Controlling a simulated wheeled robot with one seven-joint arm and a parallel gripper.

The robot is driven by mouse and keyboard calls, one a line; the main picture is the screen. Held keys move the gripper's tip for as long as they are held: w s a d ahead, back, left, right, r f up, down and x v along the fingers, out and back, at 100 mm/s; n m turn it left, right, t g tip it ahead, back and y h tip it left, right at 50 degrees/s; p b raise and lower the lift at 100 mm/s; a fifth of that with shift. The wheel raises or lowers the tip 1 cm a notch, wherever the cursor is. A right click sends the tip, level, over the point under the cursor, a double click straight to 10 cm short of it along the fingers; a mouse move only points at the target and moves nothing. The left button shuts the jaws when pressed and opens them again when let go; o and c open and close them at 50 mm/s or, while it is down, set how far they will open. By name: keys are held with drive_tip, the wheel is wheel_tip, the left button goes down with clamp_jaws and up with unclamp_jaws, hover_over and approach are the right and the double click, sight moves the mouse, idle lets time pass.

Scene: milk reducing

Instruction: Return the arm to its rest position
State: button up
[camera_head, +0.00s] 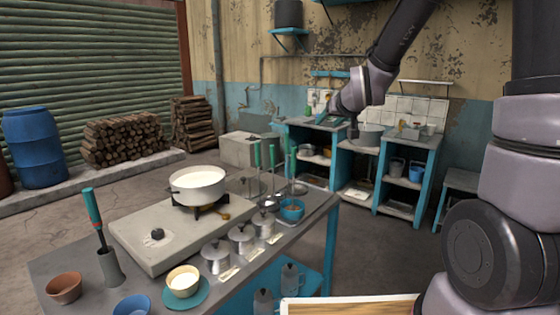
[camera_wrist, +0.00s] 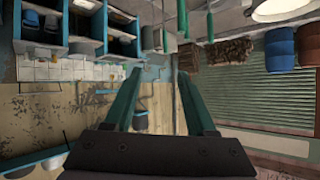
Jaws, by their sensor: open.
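My arm reaches in from the upper right in the head view, its wrist in front of the back-wall shelves and clear of the table. My gripper shows in the wrist view (camera_wrist: 160,76) with two teal fingers spread apart and nothing between them. In the head view the fingertips are small and hard to make out against the shelves. The pot of white milk (camera_head: 197,187) stands on the stove (camera_head: 150,232), to the left of and below my gripper. The wrist picture is upside down.
The grey table (camera_head: 60,268) holds lidded pots (camera_head: 216,257), ladles, a yellowish cup (camera_head: 183,281) and bowls. Blue-framed shelves (camera_head: 366,170) stand by the back wall. A blue barrel (camera_head: 34,148) and firewood (camera_head: 124,138) are at left. Floor between table and shelves is clear.

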drive_tip(key=s+d+r+m+g, duration=0.1)
drive_tip(key=s+d+r, duration=0.2)
drive_tip(key=s, duration=0.6)
drive_tip(key=s+d+r+m+g, duration=0.1)
drive_tip(key=s+d+r+m, duration=0.1)
drive_tip(key=s, duration=0.7)
drive_tip(key=s+d+r+m+g, duration=0.2)
drive_tip(key=s+d+r, duration=0.2)
drive_tip(key=s, duration=0.5)
drive_tip(key=shift+s+d+r+h, duration=0.15)
drive_tip(key=shift+s+d+h, duration=0.2)
drive_tip(key=shift+d, duration=0.2)
